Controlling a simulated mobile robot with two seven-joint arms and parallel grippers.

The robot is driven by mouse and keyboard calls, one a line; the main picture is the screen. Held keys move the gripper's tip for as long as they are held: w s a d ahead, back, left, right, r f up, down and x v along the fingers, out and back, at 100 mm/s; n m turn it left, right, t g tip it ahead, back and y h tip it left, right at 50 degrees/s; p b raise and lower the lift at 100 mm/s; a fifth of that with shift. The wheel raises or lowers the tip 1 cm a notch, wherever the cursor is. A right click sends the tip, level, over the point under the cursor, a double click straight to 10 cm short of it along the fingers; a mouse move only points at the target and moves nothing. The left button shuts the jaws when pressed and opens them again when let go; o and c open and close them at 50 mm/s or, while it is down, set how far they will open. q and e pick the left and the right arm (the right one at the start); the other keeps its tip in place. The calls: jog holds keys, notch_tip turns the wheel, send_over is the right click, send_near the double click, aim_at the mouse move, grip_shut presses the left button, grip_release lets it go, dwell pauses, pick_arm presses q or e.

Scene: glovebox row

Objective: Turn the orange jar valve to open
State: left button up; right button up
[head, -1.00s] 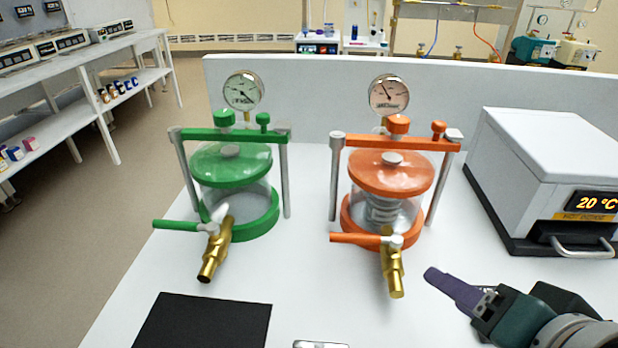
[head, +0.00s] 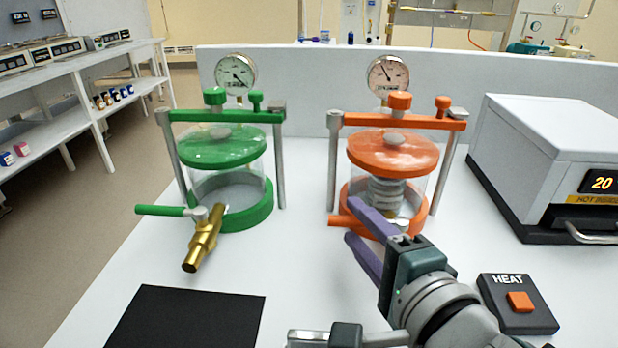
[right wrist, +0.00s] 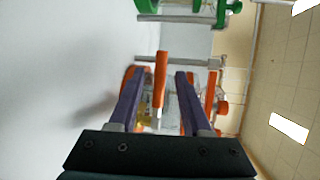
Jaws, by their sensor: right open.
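The orange jar (head: 393,155) stands upright on the white bench, with an orange lid, clamp frame and gauge. Its orange valve handle (head: 338,221) sticks out to the left at the jar's base; the brass valve body is hidden behind my right gripper in the head view. My right gripper (head: 360,225) is open in front of the jar, its purple fingers pointing at the valve. In the right wrist view the handle (right wrist: 160,80) lies between the two spread fingers (right wrist: 158,95); I cannot tell whether either touches it. My left gripper is not clearly in view.
A green jar (head: 223,150) with a brass valve (head: 203,242) stands to the left. A white heater box (head: 545,150) and a HEAT button box (head: 517,302) are on the right. A black mat (head: 185,318) lies at front left. A low wall (head: 300,85) closes the back.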

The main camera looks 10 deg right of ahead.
jog(key=shift+x, duration=1)
grip_shut()
dwell(0.8)
